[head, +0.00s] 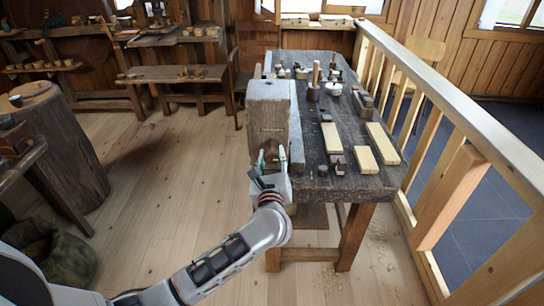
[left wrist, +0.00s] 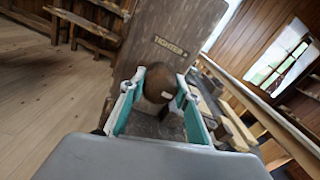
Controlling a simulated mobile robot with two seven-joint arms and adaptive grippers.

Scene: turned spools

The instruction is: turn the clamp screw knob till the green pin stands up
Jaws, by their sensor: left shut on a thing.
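The clamp screw knob (left wrist: 158,80) is a dark brown round knob with a small pale mark, on the near face of a wooden clamp block (left wrist: 165,25). The block (head: 268,105) stands upright at the left front of the workbench in the head view. A label (left wrist: 171,46) above the knob reads "TIGHTEN" with an arrow. My left gripper (head: 270,160) is at the front of the block. In the left wrist view its teal-padded fingers (left wrist: 158,100) are on either side of the knob, shut on it. I cannot make out the green pin in either view. My right gripper is not in view.
The workbench (head: 318,182) holds pale wood boards (head: 384,143), a mallet-like tool (head: 313,88) and several small dark pieces. A wooden railing (head: 440,100) runs along its right side. A round stump (head: 60,140) stands at the left. The floor between is clear.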

